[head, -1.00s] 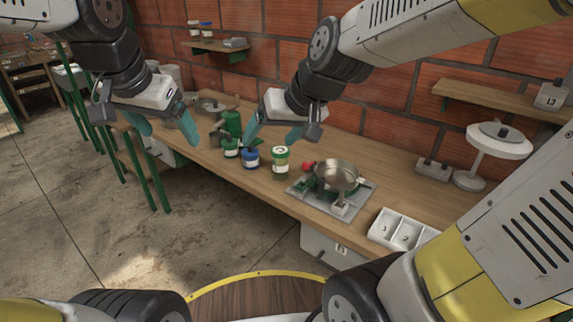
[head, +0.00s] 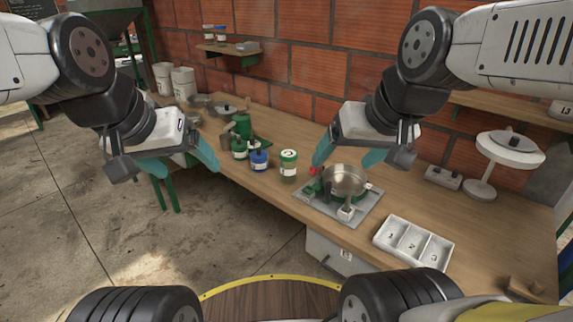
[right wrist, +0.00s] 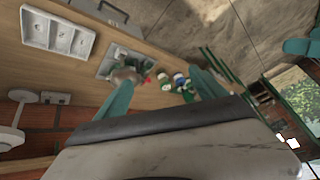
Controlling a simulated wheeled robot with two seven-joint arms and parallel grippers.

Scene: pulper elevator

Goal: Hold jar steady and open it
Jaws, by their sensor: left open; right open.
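Three jars stand upright on the wooden workbench: a clear jar with a green lid and white label (head: 288,166), a blue jar (head: 259,159) and a dark green jar (head: 239,148). No jar is between either gripper's fingers.
A white tray with numbered compartments (head: 411,243) lies to the right. A white stand (head: 510,149) is further right. A green device (head: 243,126) stands behind the jars. A brick wall backs the bench.

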